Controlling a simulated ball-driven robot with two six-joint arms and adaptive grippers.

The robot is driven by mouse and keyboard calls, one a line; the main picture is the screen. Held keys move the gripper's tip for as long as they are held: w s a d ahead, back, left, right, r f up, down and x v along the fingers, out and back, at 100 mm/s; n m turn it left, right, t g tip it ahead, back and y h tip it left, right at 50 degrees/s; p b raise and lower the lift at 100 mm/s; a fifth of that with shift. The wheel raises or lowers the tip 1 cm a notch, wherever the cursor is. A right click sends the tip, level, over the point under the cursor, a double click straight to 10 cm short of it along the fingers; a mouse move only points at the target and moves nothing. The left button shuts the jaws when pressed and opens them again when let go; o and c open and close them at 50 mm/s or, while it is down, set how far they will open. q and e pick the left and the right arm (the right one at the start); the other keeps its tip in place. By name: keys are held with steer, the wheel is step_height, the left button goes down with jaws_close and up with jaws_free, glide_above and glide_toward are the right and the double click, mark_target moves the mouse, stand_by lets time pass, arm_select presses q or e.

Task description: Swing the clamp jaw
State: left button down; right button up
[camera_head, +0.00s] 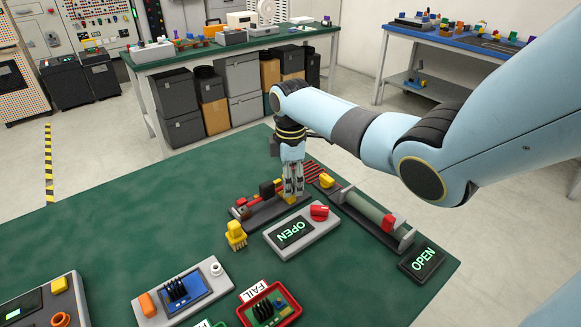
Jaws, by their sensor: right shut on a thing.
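A clamp fixture on a long dark base (262,217) lies on the green table, with red, black and yellow parts. My right gripper (291,195) reaches down over it from the right, its fingers shut on a yellow piece (290,200) of the fixture. The fingers partly hide that piece and the jaw. In front stands a grey box (318,228) with a red knob (319,212) and a display reading OPEN (295,233). My left gripper is not in view.
Right of the clamp is a rail fixture with a pale cylinder (362,208) and a dark OPEN sign (422,262). A yellow brush-like part (236,235) stands to the left. A red FAIL tray (290,318) and a grey blue-board unit (145,300) are nearer.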

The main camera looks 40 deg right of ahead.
steer(key=m+p, duration=0.3)
steer(key=m, duration=0.1)
steer(key=shift+r+m, duration=0.15)
steer(key=shift+m, duration=0.15)
steer(key=m+p, duration=0.1)
steer(key=m, duration=0.3)
steer(key=shift+p, duration=0.4)
steer(key=o, duration=1.2)
steer(key=shift+c, duration=0.2)
step_height(320, 180, up, 12)
